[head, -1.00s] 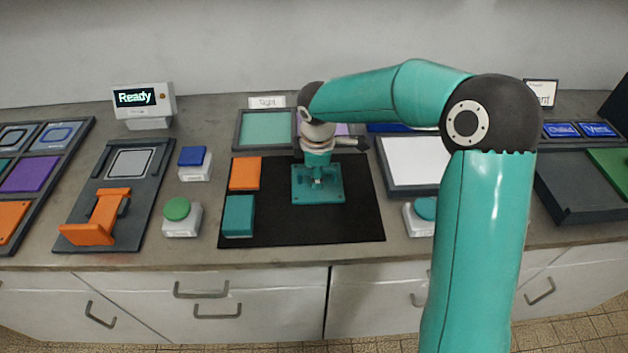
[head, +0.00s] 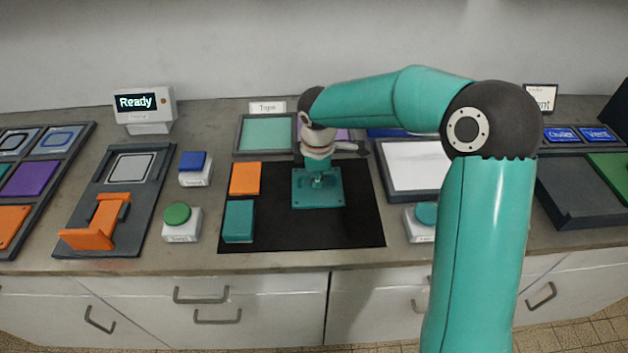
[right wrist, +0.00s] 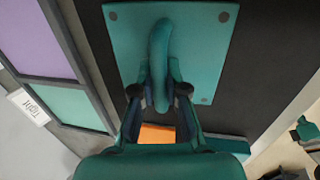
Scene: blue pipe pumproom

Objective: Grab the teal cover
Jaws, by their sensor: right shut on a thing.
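The teal cover (head: 330,198) is a flat square plate with corner holes and an upright handle. It is over the black mat, near the mat's back right; I cannot tell whether it touches the mat. My right gripper (head: 318,179) comes down on it from above and is shut on its handle. In the right wrist view, the cover (right wrist: 205,45) fills the top middle, and the fingers of my right gripper (right wrist: 161,88) close on both sides of the curved handle (right wrist: 160,45). My left gripper is not in view.
A teal block (head: 238,221) and an orange block (head: 245,178) sit left of the cover on the black mat (head: 310,230). Trays stand behind and to the right. Green (head: 177,215) and blue (head: 192,159) buttons stand left. The mat's front right is clear.

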